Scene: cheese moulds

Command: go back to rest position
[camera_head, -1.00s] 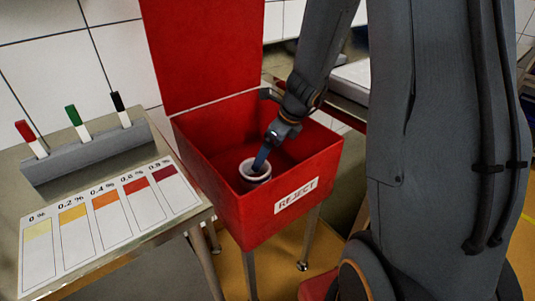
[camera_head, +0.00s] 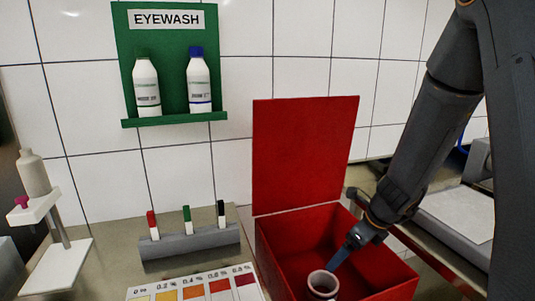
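My gripper (camera_head: 337,260) reaches down into the open red reject box (camera_head: 388,276). A pale, round, hollow cheese mould (camera_head: 323,291) is inside the box, cut off by the bottom edge of the picture. The blue gripper tip is at the mould's upper right rim. I cannot tell whether it touches or grips the rim, as only one finger shows clearly. The red lid (camera_head: 303,150) stands upright behind the box.
Left of the box, a steel table carries a grey holder (camera_head: 190,247) with three coloured markers and a colour chart (camera_head: 195,290). A white stand (camera_head: 62,250) with a bottle is farther left. A green eyewash board (camera_head: 172,75) with two bottles hangs on the tiled wall.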

